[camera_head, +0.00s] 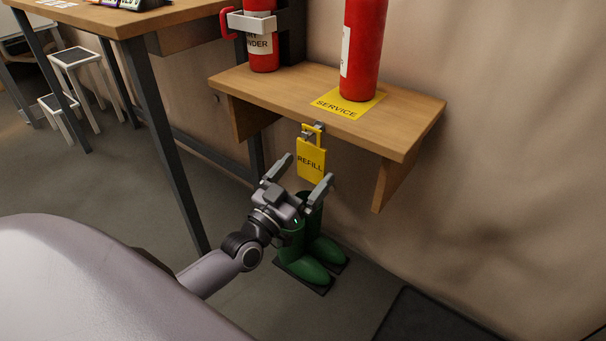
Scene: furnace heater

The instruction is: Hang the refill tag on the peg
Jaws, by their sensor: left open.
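The yellow refill tag (311,161), lettered REFILL, hangs upright below the front edge of the wooden wall shelf (270,91). Its top loop is at a small grey peg (307,132) under the shelf edge, and it appears to hang from it. My left gripper (306,170) is open just in front of and below the tag. Its two fingers point up towards the tag, one on each side in the picture, and seem apart from it. My right gripper is not in view.
A red extinguisher (364,50) stands on the shelf by a yellow SERVICE label (348,103). Another extinguisher (262,42) sits in a bracket at the left. Green boots (304,262) stand on the floor below. A table (120,22) and stools (76,57) are at the left.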

